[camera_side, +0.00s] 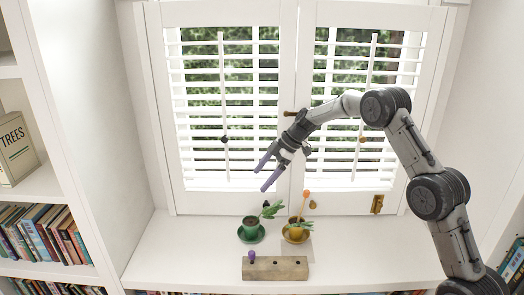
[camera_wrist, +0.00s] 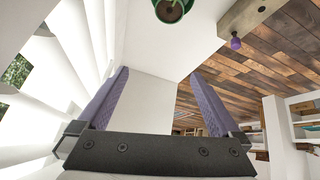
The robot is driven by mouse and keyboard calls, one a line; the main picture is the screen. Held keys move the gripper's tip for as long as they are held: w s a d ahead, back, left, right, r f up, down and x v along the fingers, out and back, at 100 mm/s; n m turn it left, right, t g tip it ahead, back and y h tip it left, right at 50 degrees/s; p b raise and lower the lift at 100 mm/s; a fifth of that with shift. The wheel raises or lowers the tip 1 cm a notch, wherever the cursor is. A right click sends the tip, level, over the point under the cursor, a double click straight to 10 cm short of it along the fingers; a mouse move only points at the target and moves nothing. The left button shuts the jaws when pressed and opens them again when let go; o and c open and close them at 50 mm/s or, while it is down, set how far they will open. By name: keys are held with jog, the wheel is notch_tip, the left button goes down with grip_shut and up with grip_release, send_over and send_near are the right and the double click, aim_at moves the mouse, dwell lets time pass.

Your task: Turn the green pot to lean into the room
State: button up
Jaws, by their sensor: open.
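The green pot (camera_side: 250,226) stands upright on a green saucer (camera_side: 244,240) on the white sill, with its leafy stem leaning to the right in the side view. In the wrist view the green pot (camera_wrist: 184,14) shows only partly, cut off by the top edge, with brown soil inside. My gripper (camera_side: 262,179) is open and empty, its purple fingers above the pot and in front of the shutters. In the wrist view my gripper (camera_wrist: 160,73) has its fingers wide apart with nothing between them.
A yellow pot (camera_side: 295,232) with a plant and an orange-topped stick stands close right of the green pot. A wooden block (camera_side: 285,269) with a purple knob (camera_side: 252,256) lies in front. Shutters (camera_side: 228,100) stand behind. The sill's left part is clear.

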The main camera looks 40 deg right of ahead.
jog(key=s+a+r+n+t, duration=0.1)
jog(key=s+a+r, duration=0.3)
jog(key=r, duration=0.4)
jog(key=s+a+r+n, duration=0.1)
jog(key=s+a+r, duration=0.25)
jog(key=r, duration=0.35)
jog(key=s+a+r+n+t, duration=0.1)
jog(key=s+a+r, duration=0.25)
jog(key=r, duration=0.45)
jog(key=s+a+f+m+h, duration=0.1)
jog(key=s+m+h, duration=0.15)
jog(key=s, duration=0.95)
jog(key=s+f+m+h, duration=0.1)
jog(key=s+m, duration=0.3)
jog(key=s, duration=0.8)
jog(key=s+d+f+m+g+h, duration=0.1)
jog(key=s+d+f+m, duration=0.2)
jog(key=s+f+m, duration=0.4)
jog(key=shift+s+d+f+m+h, duration=0.15)
jog(key=shift+s+f+m+h, duration=0.3)
jog(key=shift+m, duration=0.5)
jog(key=shift+w, duration=0.1)
